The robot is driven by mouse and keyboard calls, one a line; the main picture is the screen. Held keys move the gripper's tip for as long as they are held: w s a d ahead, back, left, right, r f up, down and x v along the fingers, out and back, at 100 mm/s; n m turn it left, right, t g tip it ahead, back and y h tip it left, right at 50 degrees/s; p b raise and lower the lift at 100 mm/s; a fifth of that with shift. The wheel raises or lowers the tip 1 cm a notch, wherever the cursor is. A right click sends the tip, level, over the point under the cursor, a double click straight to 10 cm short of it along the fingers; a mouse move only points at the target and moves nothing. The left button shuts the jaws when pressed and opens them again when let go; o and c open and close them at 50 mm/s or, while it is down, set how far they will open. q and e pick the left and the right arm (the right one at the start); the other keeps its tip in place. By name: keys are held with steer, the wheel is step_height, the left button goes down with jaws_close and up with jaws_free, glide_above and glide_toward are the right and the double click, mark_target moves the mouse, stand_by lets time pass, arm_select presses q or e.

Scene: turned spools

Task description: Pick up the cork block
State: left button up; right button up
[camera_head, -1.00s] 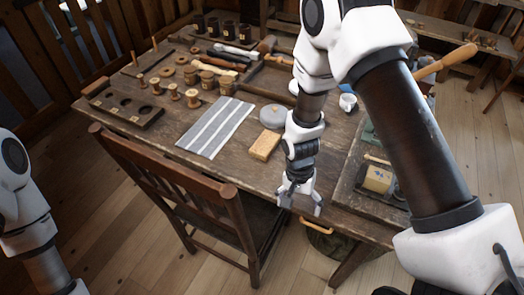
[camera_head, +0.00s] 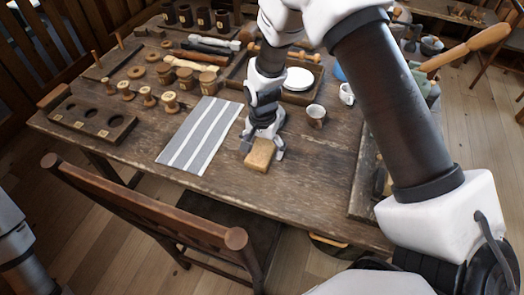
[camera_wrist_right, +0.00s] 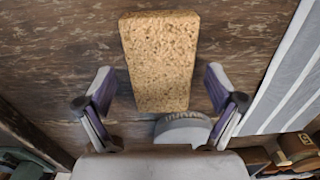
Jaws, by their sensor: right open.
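The cork block (camera_head: 260,155) is a tan, speckled rectangular block lying on the wooden table, just right of the striped cloth. My right gripper (camera_head: 263,150) is open and hangs over the block from behind, with a finger on each side. In the right wrist view the cork block (camera_wrist_right: 160,62) lies between and ahead of the two spread fingers (camera_wrist_right: 160,92), with a gap on both sides. My left arm shows at the lower left edge of the head view; its gripper is out of the picture.
A grey-and-white striped cloth (camera_head: 201,135) lies left of the block. A wooden rack (camera_head: 92,122) and several spools are at the left. A chair (camera_head: 150,225) stands at the front edge.

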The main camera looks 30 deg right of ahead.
steer(key=shift+w+f, duration=0.25)
steer(key=shift+w, duration=0.15)
steer(key=shift+s+r, duration=0.15)
steer(key=shift+r, duration=0.05)
steer(key=shift+s+r, duration=0.25)
steer(key=shift+s, duration=0.05)
steer(key=c, duration=0.5)
steer(key=shift+s+r, duration=0.1)
steer(key=shift+s, duration=0.05)
steer(key=c, duration=0.5)
steer(key=shift+c, duration=0.9)
steer(key=shift+w+f, duration=0.2)
steer(key=shift+r, duration=0.1)
